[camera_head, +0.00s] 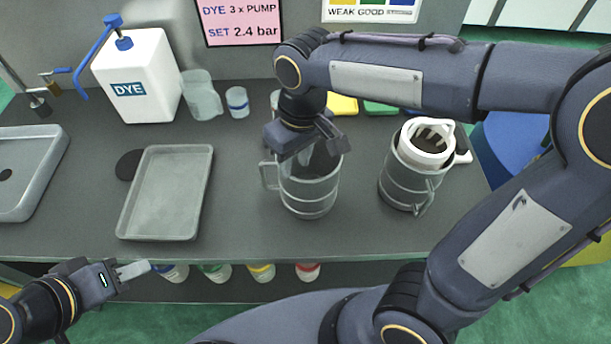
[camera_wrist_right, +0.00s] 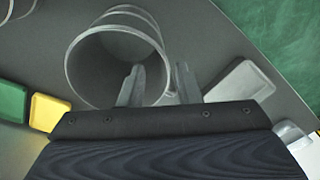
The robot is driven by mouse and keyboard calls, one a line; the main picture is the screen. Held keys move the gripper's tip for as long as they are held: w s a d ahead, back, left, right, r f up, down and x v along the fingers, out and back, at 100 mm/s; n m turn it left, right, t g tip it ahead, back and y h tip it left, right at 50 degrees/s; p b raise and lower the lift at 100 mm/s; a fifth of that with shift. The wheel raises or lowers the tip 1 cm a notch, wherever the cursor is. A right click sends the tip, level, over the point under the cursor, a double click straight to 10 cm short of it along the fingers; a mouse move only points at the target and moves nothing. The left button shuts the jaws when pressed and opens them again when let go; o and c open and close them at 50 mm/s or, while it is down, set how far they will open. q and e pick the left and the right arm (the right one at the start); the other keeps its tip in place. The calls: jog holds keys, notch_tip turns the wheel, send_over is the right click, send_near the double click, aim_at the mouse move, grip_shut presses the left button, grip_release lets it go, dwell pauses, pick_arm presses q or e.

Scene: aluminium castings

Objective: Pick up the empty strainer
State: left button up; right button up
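A white strainer (camera_head: 448,130) sits in the top of the right grey jug (camera_head: 398,192). Its inside looks dark with pale streaks, and I cannot tell whether it is empty. My right gripper (camera_head: 322,148) is over the middle grey jug (camera_head: 308,196), to the left of the strainer. In the right wrist view the right gripper (camera_wrist_right: 158,82) is open, with one finger over the mouth of this jug (camera_wrist_right: 90,72) and the other beside its rim.
A grey tray (camera_head: 128,226) lies left of the middle jug. A white DYE container (camera_head: 150,97), a clear jug (camera_head: 203,98) and a small cup (camera_head: 237,103) stand at the back. Yellow (camera_head: 343,104) and green (camera_head: 380,108) pieces lie behind the jugs. A blue drum (camera_head: 508,150) stands right.

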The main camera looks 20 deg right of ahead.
aim_at(310, 192)
notch_tip(310, 192, down, 9)
jog(key=w+a+h, duration=0.1)
jog(key=shift+w+a+r+n+p, duration=0.15)
jog(key=shift+a+n+p, duration=0.15)
jog(key=shift+a+n, duration=0.1)
grip_shut()
dwell(1.4)
